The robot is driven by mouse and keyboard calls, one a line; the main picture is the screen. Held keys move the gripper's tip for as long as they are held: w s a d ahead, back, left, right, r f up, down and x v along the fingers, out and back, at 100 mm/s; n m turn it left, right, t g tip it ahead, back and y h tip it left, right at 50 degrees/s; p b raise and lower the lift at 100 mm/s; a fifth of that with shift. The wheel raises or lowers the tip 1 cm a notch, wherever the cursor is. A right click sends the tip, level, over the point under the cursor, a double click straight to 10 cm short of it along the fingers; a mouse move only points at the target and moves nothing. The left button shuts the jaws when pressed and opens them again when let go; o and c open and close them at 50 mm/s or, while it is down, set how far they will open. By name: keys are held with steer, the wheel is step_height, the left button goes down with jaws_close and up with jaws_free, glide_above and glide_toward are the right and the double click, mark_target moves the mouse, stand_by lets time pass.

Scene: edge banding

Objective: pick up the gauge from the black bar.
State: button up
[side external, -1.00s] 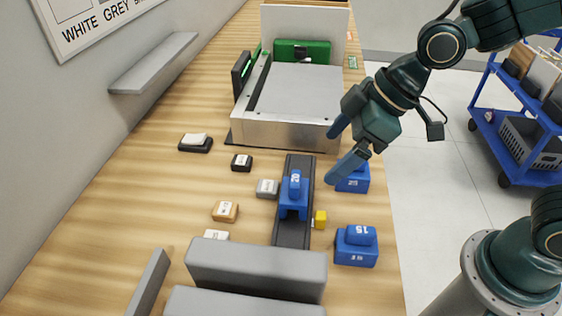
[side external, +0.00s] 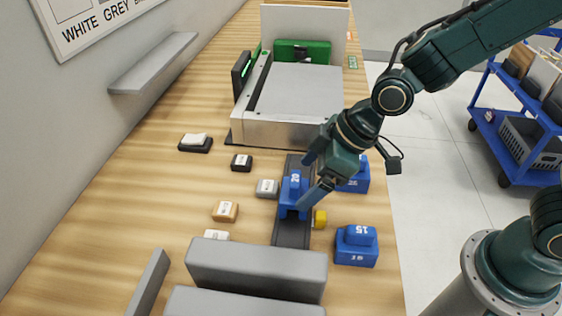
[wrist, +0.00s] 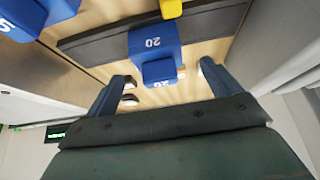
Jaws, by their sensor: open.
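The blue gauge (side external: 294,205), marked 20 in the wrist view (wrist: 155,46), sits across the black bar (side external: 291,234). The bar also shows in the wrist view (wrist: 95,42). My gripper (side external: 313,178) is open in the side view, with its fingers around the upper part of the gauge. In the wrist view my gripper (wrist: 163,78) has one finger on each side of the gauge's raised knob, with gaps between. Part of the gauge is hidden behind a finger in the side view.
Grey blocks (side external: 257,269) stand in front, and a metal-sided machine (side external: 285,131) stands behind.

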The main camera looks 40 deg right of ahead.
mark_target(295, 190)
steer(key=shift+w+f, duration=0.1)
steer(key=shift+x, duration=2.45)
steer(key=shift+w, duration=0.1)
steer(key=c, duration=1.1)
